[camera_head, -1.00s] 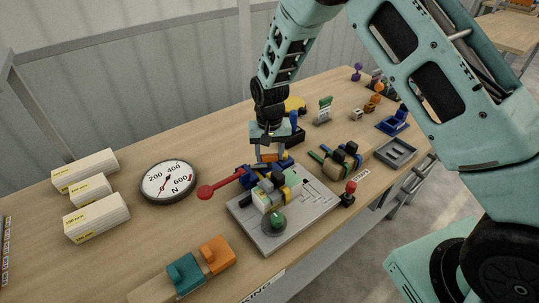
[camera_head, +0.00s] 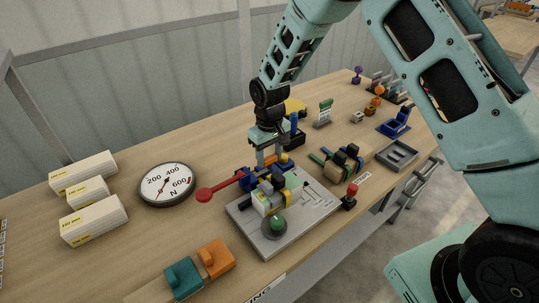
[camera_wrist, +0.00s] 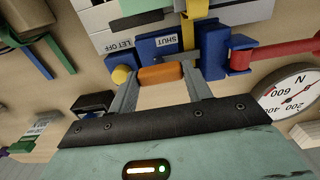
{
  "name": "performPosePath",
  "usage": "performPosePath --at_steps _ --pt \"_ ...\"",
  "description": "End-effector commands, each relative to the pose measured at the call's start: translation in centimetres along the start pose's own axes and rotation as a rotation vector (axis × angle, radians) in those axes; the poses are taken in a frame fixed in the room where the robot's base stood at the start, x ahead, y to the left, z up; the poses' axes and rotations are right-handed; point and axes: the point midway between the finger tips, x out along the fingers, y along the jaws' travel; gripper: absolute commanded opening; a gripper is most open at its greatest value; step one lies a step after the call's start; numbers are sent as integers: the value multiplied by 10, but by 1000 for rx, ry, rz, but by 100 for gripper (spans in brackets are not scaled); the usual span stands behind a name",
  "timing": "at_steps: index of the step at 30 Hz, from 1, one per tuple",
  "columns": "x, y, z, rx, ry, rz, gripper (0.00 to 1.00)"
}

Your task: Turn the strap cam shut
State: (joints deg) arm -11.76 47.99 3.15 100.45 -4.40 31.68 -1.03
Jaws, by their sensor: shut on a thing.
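The strap cam shows in the wrist view as an orange grip bar (camera_wrist: 160,73) beside blue blocks labelled SHUT (camera_wrist: 170,42) and LET OFF (camera_wrist: 122,50). My gripper (camera_wrist: 161,76) is shut on the orange bar, with one finger at each end. A yellow strap (camera_wrist: 188,30) runs away from the blue blocks. In the head view my gripper (camera_head: 269,164) reaches down at the back edge of the grey fixture plate (camera_head: 262,239). The cam there is small and mostly hidden by the fingers and blue parts.
A red lever (camera_head: 220,187) sticks out left of the fixture, near a round dial (camera_head: 167,184) marked N. A green dome (camera_head: 276,224) and a red-topped knob (camera_head: 350,192) stand at the plate's front and right. White boxes (camera_head: 93,220) lie far left.

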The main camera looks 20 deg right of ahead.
Motion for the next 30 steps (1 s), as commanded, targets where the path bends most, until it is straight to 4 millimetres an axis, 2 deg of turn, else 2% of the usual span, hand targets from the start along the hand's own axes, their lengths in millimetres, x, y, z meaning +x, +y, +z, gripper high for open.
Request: performPosePath --at_steps 10,11,13,23,26,30 --pt "-1 0 0 -7 1 1 26" --pt "-1 0 0 -7 1 1 52" --pt "-1 0 0 -6 1 1 71" --pt "-2 0 0 -4 1 1 71" --pt "-10 0 -1 -4 3 1 71" --pt "-34 0 -1 -4 6 1 71"
